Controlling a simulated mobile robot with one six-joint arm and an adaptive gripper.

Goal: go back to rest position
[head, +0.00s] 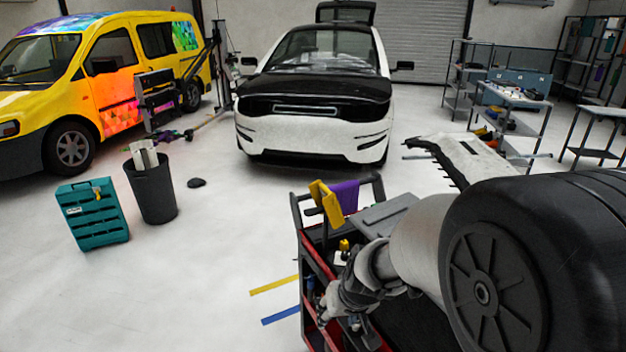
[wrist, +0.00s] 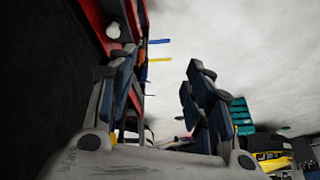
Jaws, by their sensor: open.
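My gripper (head: 335,302) is beside and partly over the red and black tool cart (head: 312,262) at the bottom centre of the head view. The arm's own links hide much of the cart. In the wrist view my gripper (wrist: 162,65) has its two dark fingers spread wide apart, with nothing between them. Behind the left finger, the red edge of the cart (wrist: 88,14) shows close by. The pale floor lies beyond the fingers.
A yellow tool and purple cloth (head: 343,197) hang at the cart's far end. A black bin (head: 153,190) and teal case (head: 92,213) stand left. A white car (head: 315,115) and yellow van (head: 112,85) stand behind.

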